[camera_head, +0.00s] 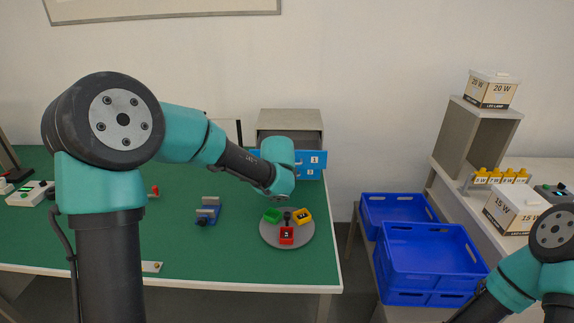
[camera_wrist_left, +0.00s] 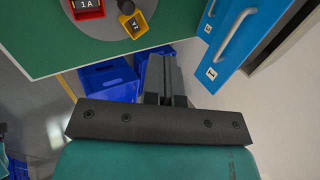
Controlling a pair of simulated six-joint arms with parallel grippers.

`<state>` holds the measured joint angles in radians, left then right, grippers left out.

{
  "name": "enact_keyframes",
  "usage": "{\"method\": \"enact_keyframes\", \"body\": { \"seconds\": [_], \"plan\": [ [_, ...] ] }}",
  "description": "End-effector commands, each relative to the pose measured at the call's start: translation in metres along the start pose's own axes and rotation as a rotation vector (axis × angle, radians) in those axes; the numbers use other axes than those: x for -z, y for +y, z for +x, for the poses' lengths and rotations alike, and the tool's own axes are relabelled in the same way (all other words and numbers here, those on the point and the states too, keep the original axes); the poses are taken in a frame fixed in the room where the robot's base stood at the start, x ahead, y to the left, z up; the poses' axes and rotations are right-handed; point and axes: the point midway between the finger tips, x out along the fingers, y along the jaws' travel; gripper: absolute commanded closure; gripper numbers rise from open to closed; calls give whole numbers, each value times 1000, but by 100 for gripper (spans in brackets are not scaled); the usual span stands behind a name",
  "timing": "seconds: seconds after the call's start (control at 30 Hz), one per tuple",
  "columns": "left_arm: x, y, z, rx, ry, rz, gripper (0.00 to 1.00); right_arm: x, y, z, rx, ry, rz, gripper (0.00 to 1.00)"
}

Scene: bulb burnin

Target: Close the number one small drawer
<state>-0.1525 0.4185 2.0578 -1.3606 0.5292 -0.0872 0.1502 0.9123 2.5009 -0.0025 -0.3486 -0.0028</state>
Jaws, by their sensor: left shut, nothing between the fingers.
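The blue front of the small drawer labelled 1 (camera_head: 314,159) shows on the grey cabinet (camera_head: 290,119) at the back right of the green table. It seems to stand out from the cabinet, but my left wrist hides part of it. In the left wrist view, a blue drawer front (camera_wrist_left: 247,45) with a pale handle and a white label is at upper right. My left gripper (camera_wrist_left: 166,65) is shut and empty, beside that front and apart from it in the picture. In the head view my left wrist hides the fingers. My right gripper is out of view.
A grey turntable (camera_head: 270,236) with green, yellow and red holders lies in front of the cabinet. A blue-grey fixture (camera_head: 208,210) stands left of it. Blue crates (camera_head: 428,256) sit below the table's right edge. A side bench at right holds boxes (camera_head: 516,210) and yellow bulb holders.

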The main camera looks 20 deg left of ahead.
Motion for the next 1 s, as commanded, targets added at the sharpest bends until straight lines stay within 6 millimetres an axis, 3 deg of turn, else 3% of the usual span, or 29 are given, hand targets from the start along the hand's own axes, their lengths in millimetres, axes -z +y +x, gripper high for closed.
{"method": "enact_keyframes", "body": {
  "seconds": [0.03, 0.1, 0.2, 0.67, 1.0],
  "plan": [
    [6, -24, -12, 53, 2, -4, 100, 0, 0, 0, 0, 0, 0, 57],
    [10, -47, -24, 105, 0, -8, 100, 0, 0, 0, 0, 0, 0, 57],
    [12, -62, -34, 141, -1, -13, 100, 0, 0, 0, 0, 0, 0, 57],
    [12, -64, -29, 143, -3, -12, 100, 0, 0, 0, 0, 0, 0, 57],
    [12, -69, 15, 140, -4, -12, 100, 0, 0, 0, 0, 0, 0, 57]
  ]
}}
